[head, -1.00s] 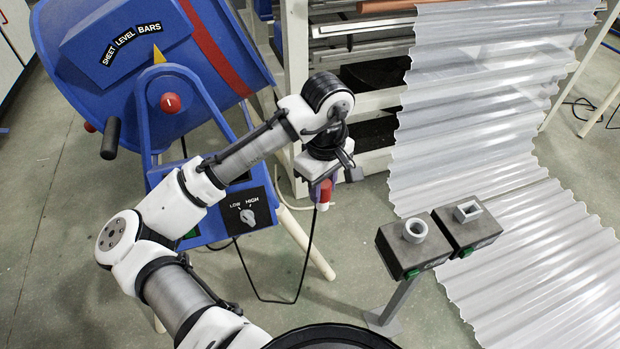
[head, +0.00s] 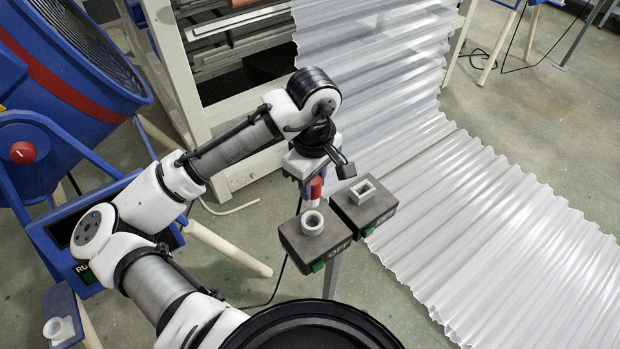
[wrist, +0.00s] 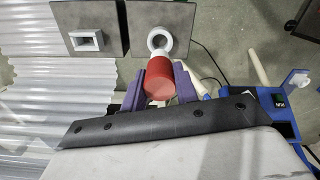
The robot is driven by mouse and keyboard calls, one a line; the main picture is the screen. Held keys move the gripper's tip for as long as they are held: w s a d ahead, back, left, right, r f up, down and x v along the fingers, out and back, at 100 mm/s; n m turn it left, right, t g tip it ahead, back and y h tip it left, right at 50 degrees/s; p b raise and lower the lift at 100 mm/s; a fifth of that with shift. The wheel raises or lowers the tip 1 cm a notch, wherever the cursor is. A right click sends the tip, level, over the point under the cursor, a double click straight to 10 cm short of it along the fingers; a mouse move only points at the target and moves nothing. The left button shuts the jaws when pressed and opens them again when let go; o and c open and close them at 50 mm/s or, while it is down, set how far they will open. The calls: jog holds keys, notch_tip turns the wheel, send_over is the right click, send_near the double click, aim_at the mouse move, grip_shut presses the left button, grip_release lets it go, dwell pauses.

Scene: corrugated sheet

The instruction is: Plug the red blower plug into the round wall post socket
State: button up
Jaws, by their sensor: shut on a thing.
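The red plug (head: 317,188) hangs below my gripper (head: 311,180). The plug also shows in the wrist view (wrist: 159,82), between the purple fingers of my gripper (wrist: 158,76), which are shut on it. The round socket (head: 312,223) is a pale ring on top of the left grey post box, and in the head view the plug appears just behind it. In the wrist view the round socket (wrist: 160,41) lies just beyond the plug, partly overlapped by it. I see no contact, but their height gap is hard to tell.
A second box with a rectangular socket (head: 363,190) stands right beside the round one. The blue blower (head: 60,80) is at the left. Corrugated sheet (head: 480,230) covers the right floor. A dark cable (head: 268,302) runs low beside the post.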

aim_at(312, 200)
jog(key=shift+r+p, duration=0.1)
jog(key=shift+p, duration=0.3)
notch_tip(312, 200, down, 6)
jog(key=b, duration=0.4)
jog(key=shift+p, duration=0.8)
dwell(1.6)
jog(key=shift+f+b, duration=1.25)
jog(key=shift+f, duration=0.85)
jog(key=o, duration=1.1)
jog(key=shift+c, duration=0.2)
notch_tip(312, 200, up, 14)
jog(key=shift+f+p, duration=0.1)
jog(key=shift+p, duration=0.2)
